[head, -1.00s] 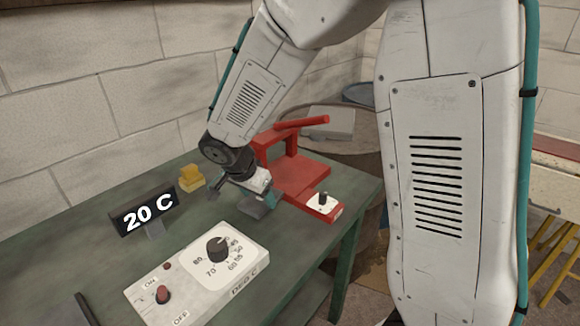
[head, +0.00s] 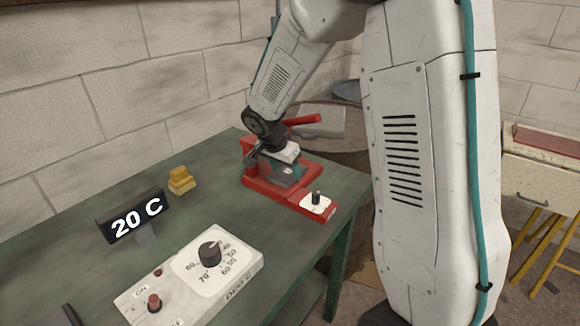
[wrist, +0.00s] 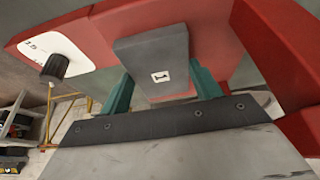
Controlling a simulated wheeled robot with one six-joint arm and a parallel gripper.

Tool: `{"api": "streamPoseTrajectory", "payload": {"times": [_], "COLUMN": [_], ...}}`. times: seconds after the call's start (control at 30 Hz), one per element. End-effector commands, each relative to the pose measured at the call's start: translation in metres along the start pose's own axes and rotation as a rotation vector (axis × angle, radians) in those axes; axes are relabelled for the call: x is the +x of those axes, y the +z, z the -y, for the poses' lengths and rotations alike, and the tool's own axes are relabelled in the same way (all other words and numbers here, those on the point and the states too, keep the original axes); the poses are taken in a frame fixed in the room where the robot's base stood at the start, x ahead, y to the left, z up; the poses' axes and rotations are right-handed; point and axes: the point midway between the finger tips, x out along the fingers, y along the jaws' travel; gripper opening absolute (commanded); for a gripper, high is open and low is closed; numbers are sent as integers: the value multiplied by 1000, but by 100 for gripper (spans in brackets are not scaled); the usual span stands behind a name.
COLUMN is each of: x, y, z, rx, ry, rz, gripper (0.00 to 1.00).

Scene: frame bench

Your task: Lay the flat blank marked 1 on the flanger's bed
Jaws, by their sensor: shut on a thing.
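The flat grey blank marked 1 (wrist: 150,52) is between the teal fingers of my gripper (wrist: 160,88) in the wrist view, its mark facing the camera. In the head view my gripper (head: 290,171) is over the red flanger's bed (head: 262,186), with the grey blank (head: 285,180) showing below it. The red flanger (wrist: 218,30) fills the background behind the blank in the wrist view. I cannot tell whether the blank touches the bed. The flanger's red handle (head: 303,120) is raised at the back, and its white dial plate with a black knob (head: 316,203) is at the front right.
A control box with a large dial (head: 190,275) stands at the bench front. A "20 C" display (head: 137,220) and yellow blocks (head: 181,181) are left of the flanger. The green bench (head: 225,215) is clear between them.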

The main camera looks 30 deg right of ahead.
Motion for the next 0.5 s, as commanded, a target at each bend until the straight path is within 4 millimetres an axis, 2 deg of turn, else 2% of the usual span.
{"api": "streamPoseTrajectory", "payload": {"times": [0.17,0.5], "x": [11,17], "y": [-27,-22], "z": [0,0], "rx": [4,-1], "ry": [0,0], "rz": [0,0], "gripper": [32,32]}}
